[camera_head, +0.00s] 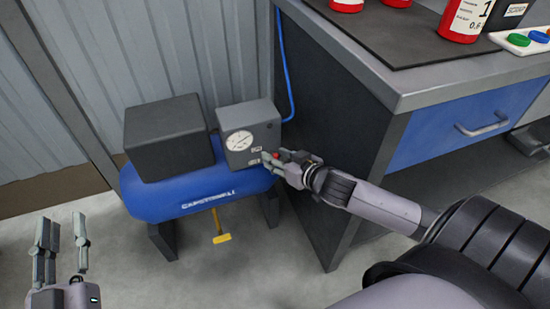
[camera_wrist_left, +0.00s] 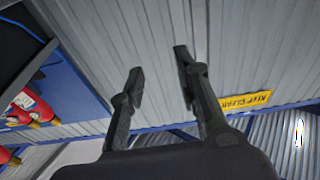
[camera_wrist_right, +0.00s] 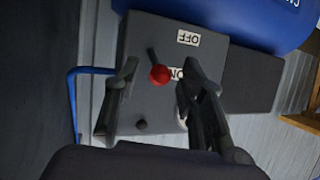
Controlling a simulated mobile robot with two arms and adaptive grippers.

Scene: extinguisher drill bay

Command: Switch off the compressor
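The compressor's blue tank (camera_head: 160,203) stands on the floor left of the bench. Its grey control box (camera_head: 262,112) carries a round gauge and a lever with a red knob (camera_wrist_right: 160,74). In the right wrist view the knob lies beside the partly hidden ON label (camera_wrist_right: 176,74); the OFF label (camera_wrist_right: 188,38) is apart from it. My right gripper (camera_head: 274,159) is at the box front, fingers open on either side of the knob, with gaps showing in the right wrist view (camera_wrist_right: 157,88). My left gripper (camera_head: 66,222) is open and empty, away from the compressor.
The bench (camera_head: 365,75) with a blue drawer (camera_head: 455,130) stands close right of the compressor. Red extinguishers (camera_head: 465,18) stand on it. A blue hose (camera_head: 286,70) runs up behind the box. A yellow handle (camera_head: 221,238) hangs under the tank. Floor in front is clear.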

